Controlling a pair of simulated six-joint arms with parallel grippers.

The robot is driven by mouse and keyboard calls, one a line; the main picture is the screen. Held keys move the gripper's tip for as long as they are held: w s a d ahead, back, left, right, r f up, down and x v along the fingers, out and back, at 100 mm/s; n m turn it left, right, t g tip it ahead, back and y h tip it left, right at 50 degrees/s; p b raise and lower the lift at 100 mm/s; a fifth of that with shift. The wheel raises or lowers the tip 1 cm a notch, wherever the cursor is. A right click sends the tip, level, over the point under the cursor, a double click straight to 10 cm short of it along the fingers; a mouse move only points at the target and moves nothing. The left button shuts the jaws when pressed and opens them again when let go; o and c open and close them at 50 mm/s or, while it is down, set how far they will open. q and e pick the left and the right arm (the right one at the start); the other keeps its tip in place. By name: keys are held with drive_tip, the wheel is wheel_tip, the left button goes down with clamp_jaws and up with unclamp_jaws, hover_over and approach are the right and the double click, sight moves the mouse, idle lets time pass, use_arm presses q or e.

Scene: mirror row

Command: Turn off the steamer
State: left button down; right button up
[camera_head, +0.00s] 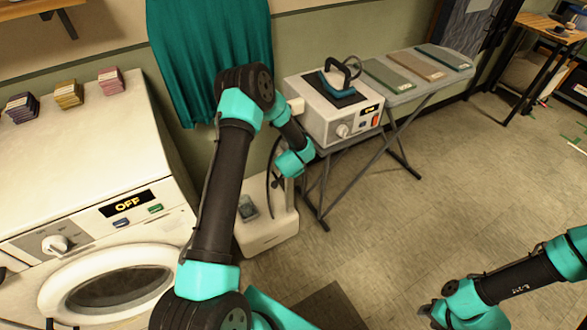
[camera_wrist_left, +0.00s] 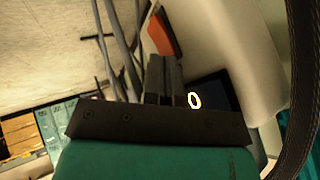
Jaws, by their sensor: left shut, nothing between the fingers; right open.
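A white floor unit with a black hose (camera_head: 266,228), which looks like the steamer, stands below a hanging teal cloth (camera_head: 212,50). My left wrist hides part of it in the head view. My left gripper (camera_wrist_left: 164,64) is shut and empty. In the left wrist view its fingertips overlap the area by an orange part (camera_wrist_left: 161,36) on a pale body (camera_wrist_left: 225,35); I cannot tell whether they touch. A dark display (camera_wrist_left: 216,93) beside the fingers shows a lit "0"; more text may be hidden. My right gripper (camera_head: 432,314) is open and empty over the floor at lower right.
A white box (camera_head: 325,118) with a knob, display and iron (camera_head: 340,80) stands on the ironing board (camera_head: 452,58), beside folded cloths. A washer (camera_head: 75,170) reading OFF stands at left. The floor (camera_head: 460,180) at right is mostly clear.

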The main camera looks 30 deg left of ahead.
use_arm(q)
drive_tip(key=shift+r, duration=0.15)
drive_tip(key=d+v, duration=0.1)
drive_tip(key=v, duration=1.1)
idle(0.3)
drive_tip(key=shift+w+d, duration=0.1)
idle(0.3)
drive_tip(key=s+d+f+n+g+h, duration=0.3)
drive_tip(key=s+d, duration=0.4)
drive_tip(key=s, duration=0.4)
drive_tip(key=s+d+f+n+g+h, duration=0.3)
drive_tip(key=s+d+f, duration=0.3)
drive_tip(key=s, duration=0.5)
drive_tip(key=shift+s+d+h, duration=0.2)
drive_tip(key=shift+d+h, duration=0.2)
drive_tip(key=shift+d, duration=0.2)
